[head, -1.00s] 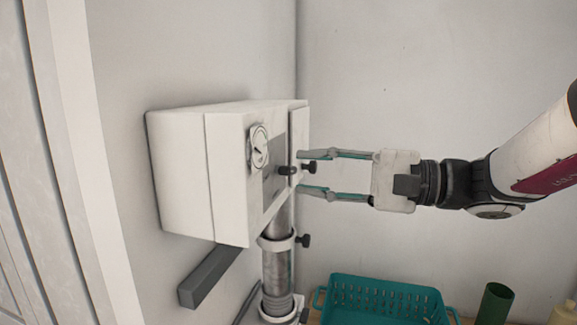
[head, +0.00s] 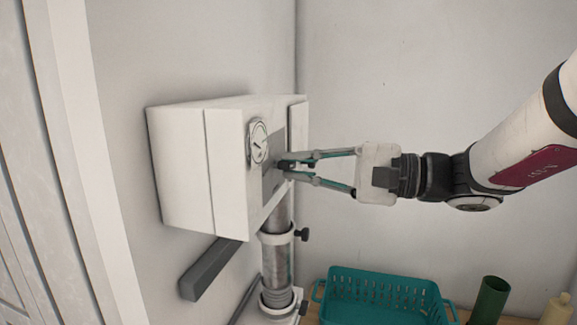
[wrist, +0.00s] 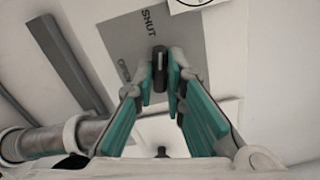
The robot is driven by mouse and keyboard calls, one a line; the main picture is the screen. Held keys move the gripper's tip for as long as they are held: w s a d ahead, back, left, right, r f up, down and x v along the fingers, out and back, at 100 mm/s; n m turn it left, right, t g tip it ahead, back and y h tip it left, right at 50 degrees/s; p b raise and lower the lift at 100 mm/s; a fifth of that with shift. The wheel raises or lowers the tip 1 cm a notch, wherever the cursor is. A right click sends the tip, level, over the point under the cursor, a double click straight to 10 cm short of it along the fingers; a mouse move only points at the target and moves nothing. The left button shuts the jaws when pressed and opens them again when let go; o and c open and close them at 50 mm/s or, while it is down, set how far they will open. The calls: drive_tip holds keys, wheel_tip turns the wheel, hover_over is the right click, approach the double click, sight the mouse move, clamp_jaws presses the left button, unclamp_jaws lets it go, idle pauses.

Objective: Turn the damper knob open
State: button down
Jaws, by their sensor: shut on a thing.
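The damper knob (head: 282,165) is a small dark knob on a grey plate (head: 271,185) on the front of a white box (head: 228,165). In the wrist view the knob (wrist: 159,68) bears a pale line, and the plate (wrist: 125,40) reads SHUT above and OPEN at lower left. The line runs nearly upright in that view; I cannot tell which end points. My gripper (head: 287,163) is shut on the knob, with one teal-padded finger on each side. In the head view the fingertips partly cover the knob.
A round gauge (head: 259,142) sits beside the plate. Below the box are a grey bar (head: 210,268) and a metal pipe (head: 275,259) with dark clamp knobs. A teal basket (head: 385,298), green cup (head: 490,300) and pale bottle (head: 557,309) stand lower right. The right wall area is clear.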

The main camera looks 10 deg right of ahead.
drive_tip(key=shift+m, duration=0.3)
drive_tip(key=m+p, duration=0.1)
drive_tip(key=m, duration=0.2)
drive_tip(key=shift+s, duration=0.1)
drive_tip(key=m+p, duration=0.2)
drive_tip(key=m, duration=0.2)
drive_tip(key=m+p, duration=0.2)
drive_tip(key=m, duration=0.2)
drive_tip(key=shift+m, duration=0.4)
drive_tip(key=shift+f+m+p, duration=0.1)
drive_tip(key=shift+m+p, duration=0.7)
drive_tip(key=shift+m, duration=0.3)
drive_tip(key=c, duration=1.6)
unclamp_jaws()
drive_tip(key=shift+c, duration=0.2)
